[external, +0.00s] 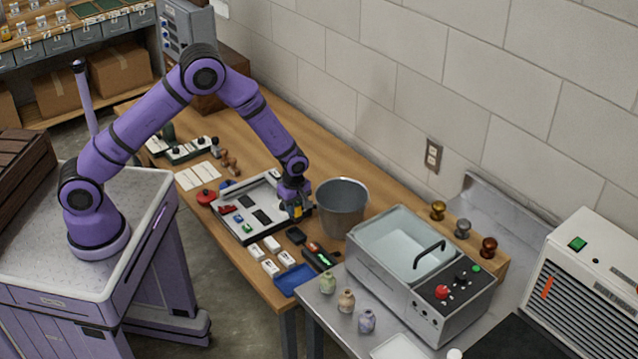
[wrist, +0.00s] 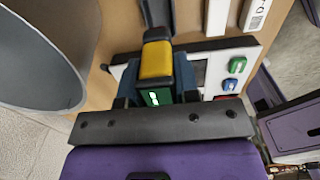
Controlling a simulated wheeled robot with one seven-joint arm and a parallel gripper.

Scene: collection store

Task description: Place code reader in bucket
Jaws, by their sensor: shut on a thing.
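The code reader (wrist: 156,60) is a dark handheld device with a yellow section and a small lit green display. My gripper (wrist: 158,92) is shut on it. In the external view my gripper (external: 295,200) is low over the right end of the white tray, just left of the bucket, with the reader's yellow part (external: 296,211) showing below it. I cannot tell whether the reader touches the tray. The bucket (external: 342,209) is grey metal, upright and open at the top; its wall also fills the left of the wrist view (wrist: 50,85).
The white tray (external: 232,237) holds several small coloured and dark items. Small white boxes (external: 270,267), a dark green-lit device (external: 320,258) and a blue tray (external: 293,281) lie in front. A metal bath (external: 380,250) stands close right of the bucket, with the wall behind.

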